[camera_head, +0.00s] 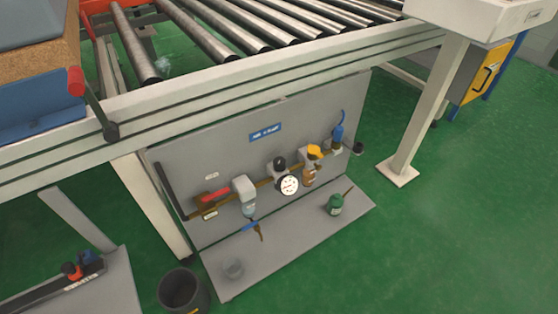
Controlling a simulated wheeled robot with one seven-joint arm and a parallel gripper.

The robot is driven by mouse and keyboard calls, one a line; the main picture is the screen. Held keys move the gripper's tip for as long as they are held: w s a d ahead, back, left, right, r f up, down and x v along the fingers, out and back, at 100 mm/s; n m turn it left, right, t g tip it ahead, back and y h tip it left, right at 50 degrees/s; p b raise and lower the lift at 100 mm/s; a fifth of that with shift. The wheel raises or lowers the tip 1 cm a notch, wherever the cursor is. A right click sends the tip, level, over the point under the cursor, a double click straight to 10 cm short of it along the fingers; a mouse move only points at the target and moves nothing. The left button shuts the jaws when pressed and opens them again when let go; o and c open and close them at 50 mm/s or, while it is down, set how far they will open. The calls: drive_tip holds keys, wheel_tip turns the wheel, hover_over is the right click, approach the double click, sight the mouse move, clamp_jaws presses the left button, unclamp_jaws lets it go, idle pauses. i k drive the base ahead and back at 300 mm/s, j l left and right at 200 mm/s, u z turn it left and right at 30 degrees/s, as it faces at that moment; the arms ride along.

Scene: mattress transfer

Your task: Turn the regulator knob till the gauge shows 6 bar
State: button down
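The round white-faced gauge (289,185) sits on the pipe line of a grey panel under the roller conveyor. Its needle and numbers are too small to read. A black knob (280,163) stands just above the gauge and seems to be the regulator knob; its turned position cannot be told. My gripper is not in view, and nothing touches the knob or the gauge.
The conveyor frame (250,85) overhangs the panel (180,160). A red lever (215,194) and a yellow handle (314,152) flank the regulator. A dark bin (182,291) stands at front left. Green floor (430,240) is clear at right.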

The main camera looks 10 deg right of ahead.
sight(279, 162)
drive_tip(key=i+j, duration=0.1)
drive_tip(key=i, duration=0.4)
drive_tip(key=i+j, duration=0.15)
drive_tip(key=i, duration=0.3)
